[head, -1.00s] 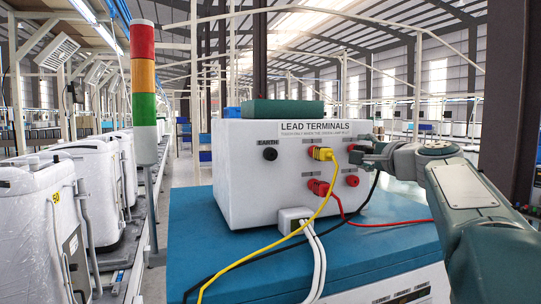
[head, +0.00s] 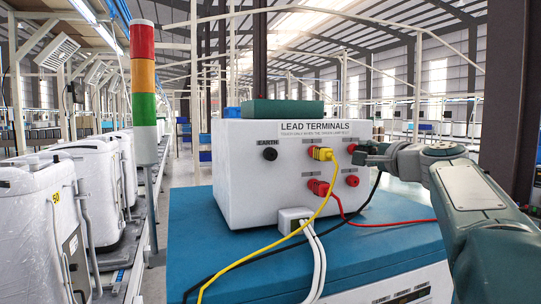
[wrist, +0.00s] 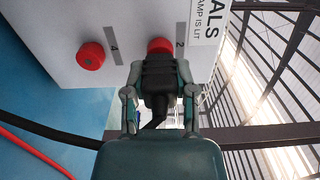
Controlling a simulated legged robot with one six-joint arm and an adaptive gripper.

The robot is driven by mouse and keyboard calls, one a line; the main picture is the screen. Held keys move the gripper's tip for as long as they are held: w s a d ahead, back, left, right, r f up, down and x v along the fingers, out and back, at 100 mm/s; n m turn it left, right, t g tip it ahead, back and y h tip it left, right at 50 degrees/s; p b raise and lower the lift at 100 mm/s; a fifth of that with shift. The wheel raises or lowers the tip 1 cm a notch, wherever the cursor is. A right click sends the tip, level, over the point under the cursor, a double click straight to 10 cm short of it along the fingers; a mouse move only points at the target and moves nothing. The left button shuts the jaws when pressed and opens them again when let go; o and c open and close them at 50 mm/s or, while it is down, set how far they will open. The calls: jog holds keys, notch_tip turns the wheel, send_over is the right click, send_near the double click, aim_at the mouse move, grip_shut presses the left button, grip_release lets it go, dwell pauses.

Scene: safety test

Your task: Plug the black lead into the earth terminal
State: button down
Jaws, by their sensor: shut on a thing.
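The earth terminal (head: 270,154) is a bare black socket at the left of the white terminal box (head: 240,195), under an "EARTH" label. My gripper (head: 366,155) is at the box's right side, well apart from the earth terminal. In the wrist view, my gripper (wrist: 159,85) is shut on the plug of the black lead (wrist: 158,82). The plug's front points at red terminal 2 (wrist: 160,45) and partly covers it; I cannot tell whether they touch. The black lead hangs from the gripper and runs across the blue top.
A yellow plug (head: 322,153) and a red plug (head: 318,187) sit in the left red terminals. Red terminal 4 (head: 352,181) is empty. Yellow, red and white cables cross the blue top (head: 195,235). A red-orange-green lamp tower (head: 144,75) stands left; I cannot tell which lamp is lit.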

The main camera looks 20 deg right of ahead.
aim_at(372, 154)
jog(key=shift+s, duration=2.6)
